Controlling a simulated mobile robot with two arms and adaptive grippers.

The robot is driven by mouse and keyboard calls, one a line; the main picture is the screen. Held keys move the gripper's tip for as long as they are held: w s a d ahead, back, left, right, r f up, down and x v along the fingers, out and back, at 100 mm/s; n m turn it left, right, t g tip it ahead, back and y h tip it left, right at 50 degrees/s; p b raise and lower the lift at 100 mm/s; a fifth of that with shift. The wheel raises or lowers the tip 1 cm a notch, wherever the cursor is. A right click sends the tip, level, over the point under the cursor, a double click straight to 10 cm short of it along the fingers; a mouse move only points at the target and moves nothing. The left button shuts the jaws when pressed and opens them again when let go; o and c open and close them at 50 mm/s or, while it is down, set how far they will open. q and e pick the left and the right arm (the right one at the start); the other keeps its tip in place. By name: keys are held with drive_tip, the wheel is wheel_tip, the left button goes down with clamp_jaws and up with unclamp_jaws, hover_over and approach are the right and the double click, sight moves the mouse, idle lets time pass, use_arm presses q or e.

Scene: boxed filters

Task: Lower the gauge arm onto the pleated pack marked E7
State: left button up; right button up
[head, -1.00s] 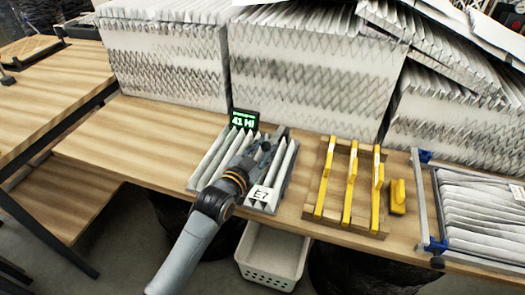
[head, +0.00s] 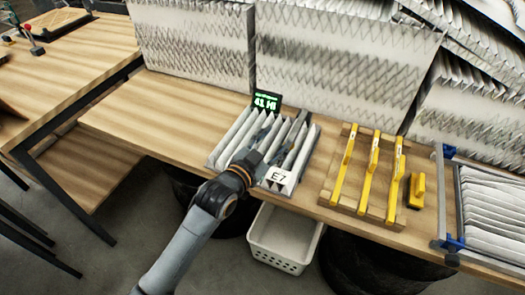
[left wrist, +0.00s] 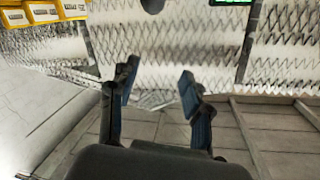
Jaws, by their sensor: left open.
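The pleated pack marked E7 (head: 228,137) lies on the wooden table, with its white E7 label on the front edge. A small display with green text ending in "HI" (head: 266,101) stands behind it; its edge also shows in the left wrist view (left wrist: 228,2). A dark grey bar, seemingly the gauge arm (head: 300,122), shows above the pack's right part; whether it touches the pleats is unclear. My left gripper (head: 271,132) is over the pack, fingers apart and apparently empty. In the left wrist view its fingers (left wrist: 158,86) are spread. My right gripper is not seen.
Tall stacks of pleated filters (head: 330,55) line the back. Right of the pack are a wooden rack with yellow bars (head: 367,175), a yellow block (head: 416,189) and a blue-cornered frame (head: 443,200). A white bin (head: 283,237) is below. Bare table lies to the left.

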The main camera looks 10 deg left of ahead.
use_arm(q)
drive_tip(key=v, duration=0.6)
drive_tip(key=shift+s+a, duration=0.15)
drive_tip(key=shift+s, duration=0.15)
